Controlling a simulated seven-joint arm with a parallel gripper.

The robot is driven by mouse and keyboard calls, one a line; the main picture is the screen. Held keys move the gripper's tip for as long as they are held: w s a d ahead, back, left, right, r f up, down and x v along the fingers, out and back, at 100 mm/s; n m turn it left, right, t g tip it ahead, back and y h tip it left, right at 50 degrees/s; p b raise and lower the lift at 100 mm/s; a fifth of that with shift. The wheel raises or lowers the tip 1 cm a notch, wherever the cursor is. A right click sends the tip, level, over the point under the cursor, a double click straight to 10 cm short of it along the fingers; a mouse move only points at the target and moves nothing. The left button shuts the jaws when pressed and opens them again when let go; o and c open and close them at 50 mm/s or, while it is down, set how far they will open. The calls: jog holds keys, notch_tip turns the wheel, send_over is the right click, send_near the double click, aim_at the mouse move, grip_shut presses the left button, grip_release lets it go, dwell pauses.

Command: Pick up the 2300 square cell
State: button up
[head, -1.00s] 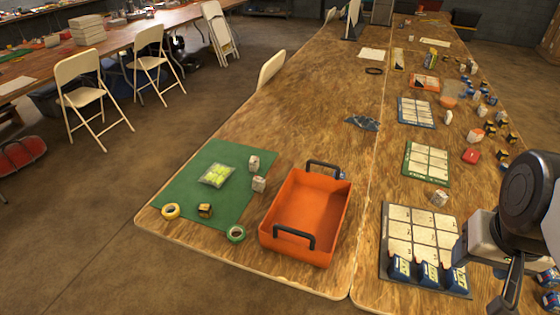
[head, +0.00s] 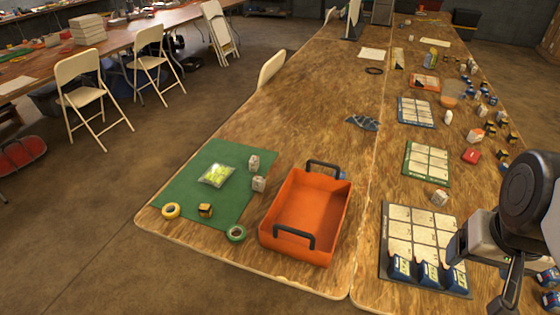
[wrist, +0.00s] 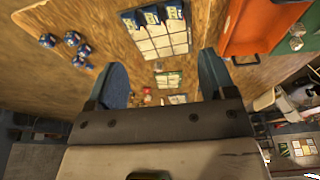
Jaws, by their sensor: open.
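Several blue box-shaped cells with light labels are in view; the lettering is too small to read, so I cannot tell which is the 2300 square cell. Three blue cells (head: 429,273) stand in the front row of the near gridded tray (head: 411,229), and they also show in the wrist view (wrist: 152,16). Loose blue cells (head: 548,288) lie at the right edge, and in the wrist view blue cells (wrist: 72,40) lie left of the tray. My gripper (wrist: 163,76) is open and empty, its fingers wide apart above the table, apart from the cells.
An orange bin (head: 305,215) with black handles stands left of the tray. A green mat (head: 225,200) holds tape rolls, white blocks and a bag. More gridded trays (head: 427,162) run down the table, with loose cells at their right. Bare wood lies beyond the bin.

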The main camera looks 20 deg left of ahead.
jog(key=shift+w, duration=0.1)
jog(key=w+a+f+n+h, duration=0.25)
jog(key=w+n, duration=0.25)
jog(key=w, duration=0.4)
jog(key=w+a+f+n+h, duration=0.1)
jog(key=w+a+n+h, duration=0.25)
jog(key=w, duration=0.55)
jog(key=w+a+f+n+t, duration=0.3)
jog(key=w+a+n, duration=0.2)
jog(key=w+a, duration=0.15)
jog(key=w+a+f+n+t, duration=0.2)
jog(key=w+a+f+n, duration=0.3)
jog(key=a, duration=0.3)
jog(key=n+t+y, duration=0.6)
jog(key=n, duration=1.1)
send_near(259, 184)
jog(key=x, duration=0.4)
jog(key=shift+s+a+f, duration=0.1)
jog(key=shift+a+f, duration=0.1)
jog(key=shift+a, duration=0.05)
jog(key=shift+m, duration=0.25)
